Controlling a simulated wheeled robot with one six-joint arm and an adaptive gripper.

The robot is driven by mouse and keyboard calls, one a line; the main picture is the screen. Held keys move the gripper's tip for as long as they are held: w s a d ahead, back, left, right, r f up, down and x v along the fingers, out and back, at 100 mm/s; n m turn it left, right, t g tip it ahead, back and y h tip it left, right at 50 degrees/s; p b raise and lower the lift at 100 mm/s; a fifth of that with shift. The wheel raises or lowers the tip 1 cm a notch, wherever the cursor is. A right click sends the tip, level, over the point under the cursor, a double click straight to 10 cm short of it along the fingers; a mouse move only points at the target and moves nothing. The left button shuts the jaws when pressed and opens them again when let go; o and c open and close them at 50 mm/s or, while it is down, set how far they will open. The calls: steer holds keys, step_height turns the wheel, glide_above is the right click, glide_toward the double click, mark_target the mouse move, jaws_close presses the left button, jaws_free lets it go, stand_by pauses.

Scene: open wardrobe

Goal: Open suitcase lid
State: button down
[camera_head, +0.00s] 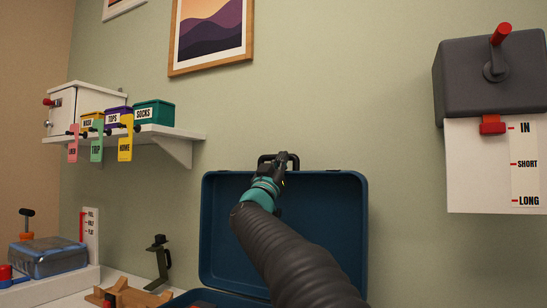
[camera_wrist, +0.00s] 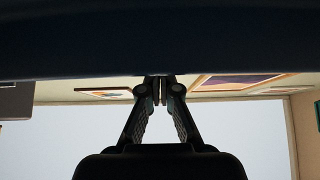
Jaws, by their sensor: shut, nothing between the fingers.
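The blue suitcase lid (camera_head: 335,215) stands raised, about upright, against the green wall in the head view. Its dark handle (camera_head: 266,160) is at the middle of the top edge. Part of the suitcase base (camera_head: 188,299) shows at the bottom, mostly out of frame or hidden by my arm. My gripper (camera_head: 285,157) is at the lid's top edge by the handle, shut with nothing in it; whether it touches the lid I cannot tell. In the wrist view my gripper (camera_wrist: 160,88) has its fingertips together beneath a wide dark band, which looks like the lid (camera_wrist: 160,40).
A wall shelf (camera_head: 180,133) at the left holds labelled boxes (camera_head: 154,114) with hanging tags. A grey box with a red-handled crank (camera_head: 490,75) hangs at the right above a white panel (camera_head: 480,170). A clear-topped case (camera_head: 48,258) and a dark stand (camera_head: 160,262) are lower left.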

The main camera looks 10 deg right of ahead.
steer(key=s+a+f+b, duration=0.1)
steer(key=s+a+f, duration=0.3)
steer(key=s+a, duration=0.4)
steer(key=shift+s+b, duration=0.4)
steer(key=shift+s, duration=0.5)
